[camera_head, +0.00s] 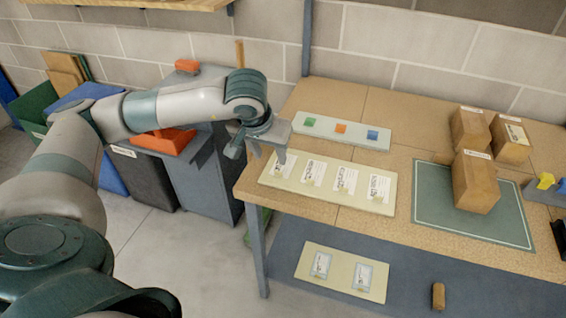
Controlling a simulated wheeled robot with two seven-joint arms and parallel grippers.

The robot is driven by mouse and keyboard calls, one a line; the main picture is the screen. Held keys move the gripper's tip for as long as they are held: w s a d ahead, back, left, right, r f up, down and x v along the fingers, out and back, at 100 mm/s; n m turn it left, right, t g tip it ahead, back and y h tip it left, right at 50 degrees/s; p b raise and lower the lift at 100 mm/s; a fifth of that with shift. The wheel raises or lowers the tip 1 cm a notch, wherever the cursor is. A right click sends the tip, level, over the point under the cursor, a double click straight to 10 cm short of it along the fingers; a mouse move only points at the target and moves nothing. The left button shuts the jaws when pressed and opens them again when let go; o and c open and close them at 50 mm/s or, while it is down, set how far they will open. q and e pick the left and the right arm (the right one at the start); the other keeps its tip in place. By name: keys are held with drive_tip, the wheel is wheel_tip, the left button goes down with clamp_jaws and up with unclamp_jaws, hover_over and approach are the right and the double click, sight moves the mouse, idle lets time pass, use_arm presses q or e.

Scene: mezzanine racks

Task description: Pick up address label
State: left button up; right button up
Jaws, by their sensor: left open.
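Several white address labels lie in a row on a cream board (328,201) near the left front of the workbench. The leftmost label (281,170) is partly covered by my left gripper (259,154). The others are a second label (313,173), a third label (345,180) and a rightmost label (379,188). My left gripper is open, with its fingers apart and nothing seen between them. It hangs over the table's left edge at the board's left end; whether a finger touches the label I cannot tell. My right gripper is out of view.
Behind lies a pale strip (357,138) with green, orange and blue squares. Cardboard boxes (475,181) stand on and behind a green mat (430,215) at the right. A lower shelf holds another board (304,272) with two cards. Bins (150,174) stand left of the table.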

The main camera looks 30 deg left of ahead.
use_arm(q)
drive_tip(key=p, duration=0.2)
approach(278, 175)
drive_tip(key=shift+f, duration=0.15)
drive_tip(key=shift+w+f, duration=0.1)
drive_tip(key=shift+f, duration=0.25)
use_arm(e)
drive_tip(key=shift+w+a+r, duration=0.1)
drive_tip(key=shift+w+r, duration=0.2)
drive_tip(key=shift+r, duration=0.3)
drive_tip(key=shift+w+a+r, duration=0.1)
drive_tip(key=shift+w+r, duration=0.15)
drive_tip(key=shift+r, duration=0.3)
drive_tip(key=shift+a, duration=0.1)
use_arm(q)
drive_tip(key=shift+p+x, duration=0.75)
drive_tip(key=shift+x, duration=0.05)
drive_tip(key=p+x, duration=0.1)
drive_tip(key=x, duration=0.2)
drive_tip(key=shift+w+f, duration=0.15)
drive_tip(key=shift+f, duration=0.1)
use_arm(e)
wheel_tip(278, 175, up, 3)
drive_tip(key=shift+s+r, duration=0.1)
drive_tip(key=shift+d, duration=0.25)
